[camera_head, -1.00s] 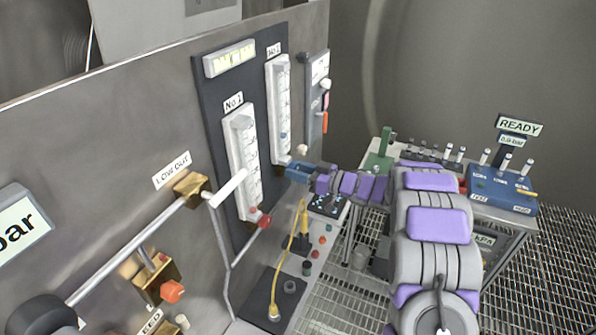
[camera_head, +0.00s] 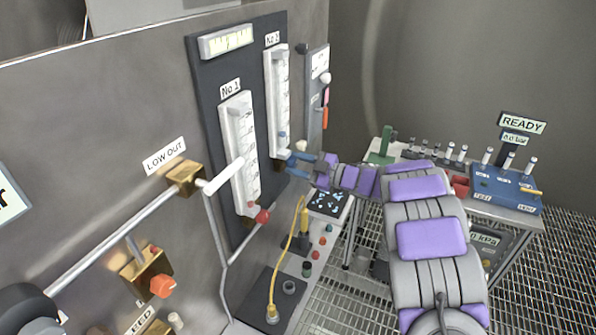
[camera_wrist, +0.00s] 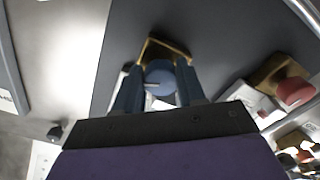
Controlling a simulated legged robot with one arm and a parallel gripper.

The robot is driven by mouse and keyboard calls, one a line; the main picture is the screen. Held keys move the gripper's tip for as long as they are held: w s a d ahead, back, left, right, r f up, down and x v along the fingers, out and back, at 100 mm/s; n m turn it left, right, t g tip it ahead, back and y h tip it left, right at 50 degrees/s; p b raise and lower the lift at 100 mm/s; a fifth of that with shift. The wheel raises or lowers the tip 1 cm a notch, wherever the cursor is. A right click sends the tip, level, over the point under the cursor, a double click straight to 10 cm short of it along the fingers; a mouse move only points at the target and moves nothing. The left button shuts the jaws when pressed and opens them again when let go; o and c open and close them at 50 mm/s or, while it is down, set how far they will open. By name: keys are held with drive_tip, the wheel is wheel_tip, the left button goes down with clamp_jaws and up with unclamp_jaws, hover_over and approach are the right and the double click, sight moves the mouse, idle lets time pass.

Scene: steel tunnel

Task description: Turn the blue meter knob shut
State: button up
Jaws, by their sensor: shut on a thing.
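The blue meter knob (camera_wrist: 160,77) shows in the wrist view, in front of a brass fitting (camera_wrist: 166,46). It has a pale line across its face. My gripper (camera_wrist: 158,88) has one finger on each side of the knob and is shut on it. In the head view my gripper (camera_head: 296,161) is at the lower end of the No 2 meter (camera_head: 277,100); the knob is hardly visible there behind the fingers.
The No 1 meter (camera_head: 240,150) with its red knob (camera_head: 262,216) is left of my gripper; a red knob (camera_wrist: 295,92) also shows in the wrist view. A yellow cable (camera_head: 290,249) rises below. A bench with a blue switch box (camera_head: 505,188) stands right.

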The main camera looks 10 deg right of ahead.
drive_tip(key=n+b, duration=0.3)
drive_tip(key=n, duration=0.1)
drive_tip(key=shift+d+f+b, duration=0.1)
drive_tip(key=shift+b, duration=0.3)
drive_tip(key=shift+w+n+b, duration=0.1)
drive_tip(key=shift+n+b, duration=1.55)
drive_tip(key=shift+n, duration=0.45)
drive_tip(key=o, duration=1.1)
drive_tip(key=shift+c, duration=0.2)
drive_tip(key=shift+r, duration=0.2)
drive_tip(key=p+v, duration=0.3)
drive_tip(key=v, duration=1.4)
drive_tip(key=shift+d, duration=0.15)
